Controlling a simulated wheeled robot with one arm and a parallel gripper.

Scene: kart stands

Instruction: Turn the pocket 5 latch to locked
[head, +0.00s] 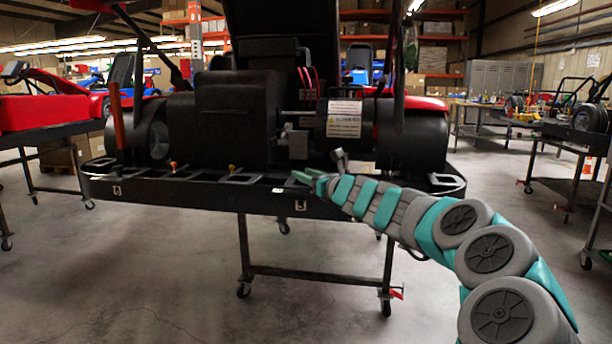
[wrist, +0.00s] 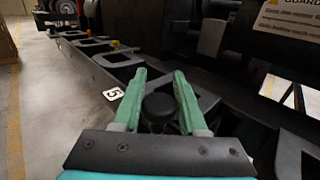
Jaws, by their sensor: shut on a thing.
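The pocket 5 latch shows in the wrist view as a round black knob (wrist: 160,107) between my green fingers. A white tag (wrist: 113,93) reading 5 is just left of it on the edge of the black tray; the tag also shows small in the head view (head: 279,190). My gripper (wrist: 160,80) is shut on the knob, one finger on either side. In the head view my gripper (head: 310,179) reaches the tray's front edge from the right, and the knob is hidden there. I cannot tell which way the latch is turned.
The black tray (head: 185,190) runs along the kart stand, with several square-rimmed pockets. The kart's black machinery (head: 235,115) rises close behind. The floor in front is clear.

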